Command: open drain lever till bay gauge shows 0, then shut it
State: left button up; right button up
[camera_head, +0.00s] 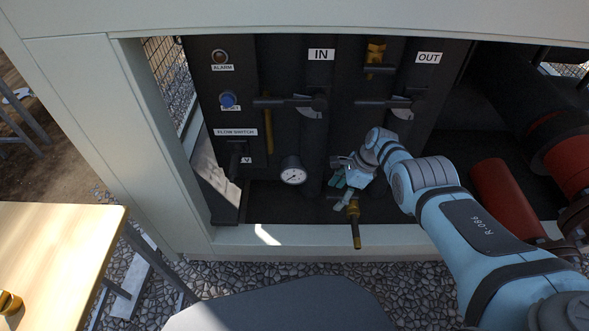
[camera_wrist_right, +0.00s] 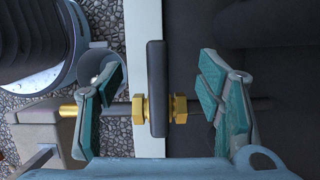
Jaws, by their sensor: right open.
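The drain valve (camera_head: 354,228) is a brass fitting with a spout pointing down, low on the bay's front edge. My right gripper (camera_head: 344,190) is just above it in the head view. In the right wrist view, the dark drain lever (camera_wrist_right: 157,88) lies between the open fingers of my right gripper (camera_wrist_right: 160,100). It runs crosswise to the brass pipe, with a gap on both sides and no visible contact. The bay gauge (camera_head: 292,170) is a white round dial left of the gripper; its reading is too small to tell. My left gripper is out of view.
The IN valve handle (camera_head: 290,102) and OUT valve handle (camera_head: 385,103) are above the gripper. A flow switch (camera_head: 238,158) is on the left panel. Red cylinders (camera_head: 505,198) stand to the right. A wooden table (camera_head: 60,255) is at the left.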

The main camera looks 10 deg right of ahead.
jog(key=p+v, duration=0.6)
jog(key=v, duration=0.1)
jog(key=shift+r, duration=0.15)
